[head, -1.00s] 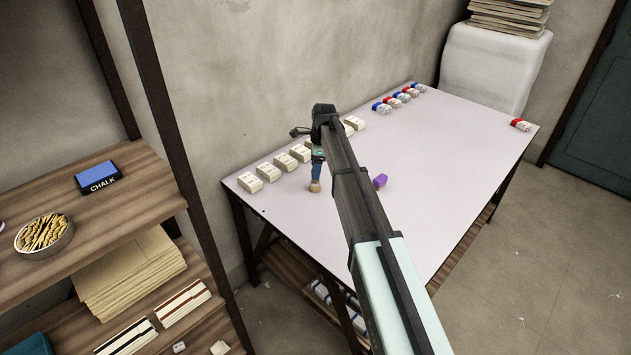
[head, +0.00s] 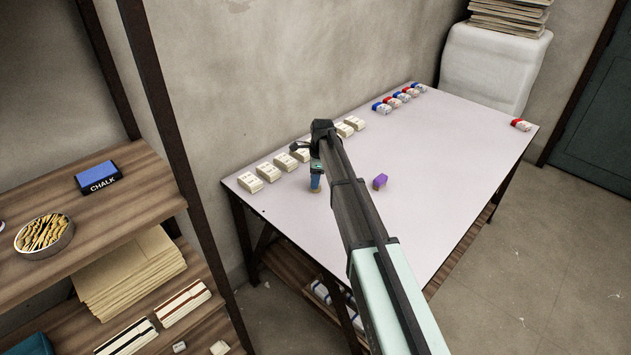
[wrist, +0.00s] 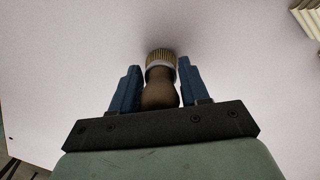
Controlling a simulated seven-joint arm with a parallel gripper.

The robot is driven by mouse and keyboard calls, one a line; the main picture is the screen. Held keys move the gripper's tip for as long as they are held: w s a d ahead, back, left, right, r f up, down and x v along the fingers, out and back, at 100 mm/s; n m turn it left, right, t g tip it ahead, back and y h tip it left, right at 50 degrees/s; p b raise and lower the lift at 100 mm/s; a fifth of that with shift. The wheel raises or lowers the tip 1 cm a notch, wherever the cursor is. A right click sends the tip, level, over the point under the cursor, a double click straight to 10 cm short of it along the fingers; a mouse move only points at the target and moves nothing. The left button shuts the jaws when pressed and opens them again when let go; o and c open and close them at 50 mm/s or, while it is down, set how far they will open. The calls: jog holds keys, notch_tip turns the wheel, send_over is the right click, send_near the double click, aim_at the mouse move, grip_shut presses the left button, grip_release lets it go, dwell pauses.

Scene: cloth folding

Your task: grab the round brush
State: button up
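The round brush (wrist: 160,92) shows in the wrist view between the two blue fingers of my gripper (wrist: 160,82). Its rounded brown handle is toward me. A pale band and ribbed tan bristles are at its far end. The handle comes very close to both fingers, and I cannot tell whether they press on it. In the head view my gripper (head: 315,182) is low over the left part of the table and hides most of the brush. The brush's lower end appears to be at the tabletop.
The pale table (head: 440,180) carries a row of cream boxes (head: 251,182) along its wall side, close to my gripper. A purple block (head: 380,181) lies to the right of my arm. Small red and blue items (head: 398,98) stand at the back. The table's right part is mostly clear.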

jog(key=c, duration=0.7)
jog(key=shift+r, duration=0.1)
